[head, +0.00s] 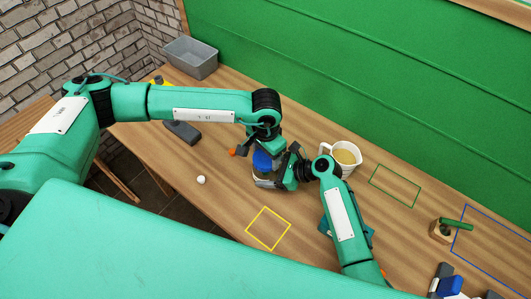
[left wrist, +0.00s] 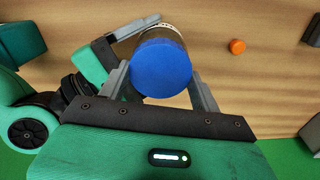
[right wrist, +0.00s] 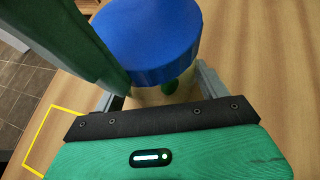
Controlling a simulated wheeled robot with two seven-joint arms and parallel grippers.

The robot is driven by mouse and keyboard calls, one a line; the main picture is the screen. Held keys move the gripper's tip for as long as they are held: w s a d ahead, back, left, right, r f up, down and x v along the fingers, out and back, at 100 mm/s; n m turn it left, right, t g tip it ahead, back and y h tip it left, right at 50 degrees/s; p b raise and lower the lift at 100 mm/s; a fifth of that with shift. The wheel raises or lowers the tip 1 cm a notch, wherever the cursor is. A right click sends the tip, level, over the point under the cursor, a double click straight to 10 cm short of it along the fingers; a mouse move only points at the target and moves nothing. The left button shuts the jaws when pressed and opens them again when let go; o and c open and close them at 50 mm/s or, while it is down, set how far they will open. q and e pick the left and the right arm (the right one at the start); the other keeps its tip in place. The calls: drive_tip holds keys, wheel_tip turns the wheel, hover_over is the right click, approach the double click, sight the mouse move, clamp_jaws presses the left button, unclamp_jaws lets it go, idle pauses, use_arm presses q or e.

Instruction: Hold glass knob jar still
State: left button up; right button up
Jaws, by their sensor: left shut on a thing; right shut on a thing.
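The jar has a blue lid (head: 262,160) and a pale, see-through body. It stands over the wooden table between my two grippers. In the left wrist view the blue lid (left wrist: 161,68) sits between the fingers of my left gripper (left wrist: 163,85), shut on the jar. In the right wrist view my right gripper (right wrist: 160,85) is shut on the jar body (right wrist: 150,97) below the lid, and something green shows at the body. My grippers hide part of the jar. No glass knob can be made out, and I cannot tell whether the base touches the table.
A cream mug (head: 345,155) stands close on the right. An orange cap (head: 231,152), a white ball (head: 201,180) and a dark block (head: 183,132) lie left. A grey bin (head: 190,58) is at the back. The yellow outline (head: 268,228) in front is empty.

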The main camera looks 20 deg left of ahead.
use_arm(q)
drive_tip(key=m, duration=0.3)
drive_tip(key=shift+f, duration=0.15)
drive_tip(key=o, duration=1.3)
wheel_tip(320, 180, up, 12)
use_arm(e)
drive_tip(key=o, duration=0.7)
drive_tip(key=shift+o, duration=0.2)
